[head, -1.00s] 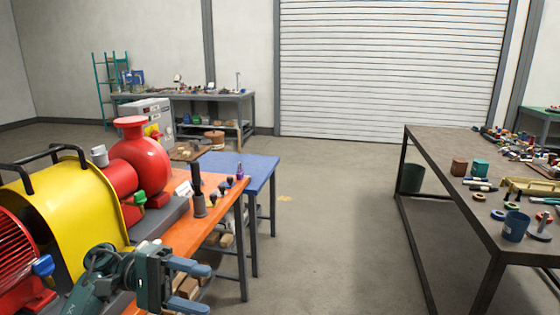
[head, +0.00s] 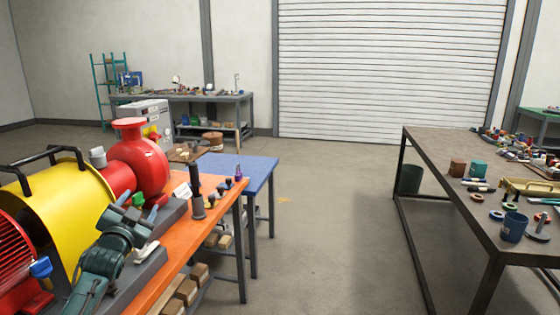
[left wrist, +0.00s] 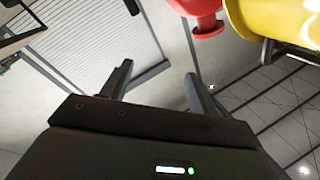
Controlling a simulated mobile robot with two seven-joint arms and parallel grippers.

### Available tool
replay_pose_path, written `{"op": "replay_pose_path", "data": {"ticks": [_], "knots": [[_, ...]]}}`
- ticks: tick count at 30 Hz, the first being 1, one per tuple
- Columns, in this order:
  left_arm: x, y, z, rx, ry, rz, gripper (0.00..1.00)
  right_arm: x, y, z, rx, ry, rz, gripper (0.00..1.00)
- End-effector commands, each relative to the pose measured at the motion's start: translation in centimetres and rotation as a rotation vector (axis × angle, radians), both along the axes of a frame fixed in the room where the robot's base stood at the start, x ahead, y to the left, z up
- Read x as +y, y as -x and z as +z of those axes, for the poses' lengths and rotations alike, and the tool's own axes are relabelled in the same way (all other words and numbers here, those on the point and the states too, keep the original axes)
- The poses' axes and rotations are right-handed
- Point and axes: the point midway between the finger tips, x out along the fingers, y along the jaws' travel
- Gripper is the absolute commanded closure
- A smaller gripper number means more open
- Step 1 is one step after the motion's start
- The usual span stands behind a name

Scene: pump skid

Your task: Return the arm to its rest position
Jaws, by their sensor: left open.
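My left arm comes in at the lower left of the head view, in front of the yellow guard (head: 75,210) of the pump skid. My left gripper (head: 132,200) is raised there near the red pump (head: 140,165), with its fingers pointing up. In the left wrist view the gripper (left wrist: 158,80) is open, its two fingers apart with nothing between them. That view looks up past the fingers at the shutter door, with the red flange (left wrist: 195,8) and yellow guard (left wrist: 275,20) at its upper right. My right gripper is not in view.
The orange bench (head: 180,265) carries the skid, a dark upright tool (head: 196,190) and small knobs. A blue table (head: 245,168) adjoins it. A dark workbench (head: 440,155) with cups and tools stands at right. The floor between is clear.

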Motion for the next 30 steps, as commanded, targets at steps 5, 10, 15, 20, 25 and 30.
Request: {"op": "replay_pose_path", "data": {"ticks": [5, 10, 15, 20, 25, 30], "knots": [[-0.3, 1.0, -5.7, 0.18, 0.334, 0.02, 0.4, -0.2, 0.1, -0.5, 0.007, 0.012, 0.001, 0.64], [-3.8, 4.8, -11.8, 0.261, 0.332, -0.026, 0.4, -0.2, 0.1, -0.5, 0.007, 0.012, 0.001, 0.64], [-8.0, 10.7, -18.5, 0.368, 0.355, -0.078, 0.4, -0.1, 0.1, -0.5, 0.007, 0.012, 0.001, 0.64], [-12.7, 19.4, -24.9, 0.498, 0.409, -0.134, 0.4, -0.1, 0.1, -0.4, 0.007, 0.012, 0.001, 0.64], [-17.3, 29.8, -28.8, 0.632, 0.496, -0.173, 0.4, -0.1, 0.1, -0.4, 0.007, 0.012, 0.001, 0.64], [-19.8, 36.8, -29.6, 0.719, 0.567, -0.184, 0.4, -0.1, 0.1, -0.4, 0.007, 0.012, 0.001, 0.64]]}}
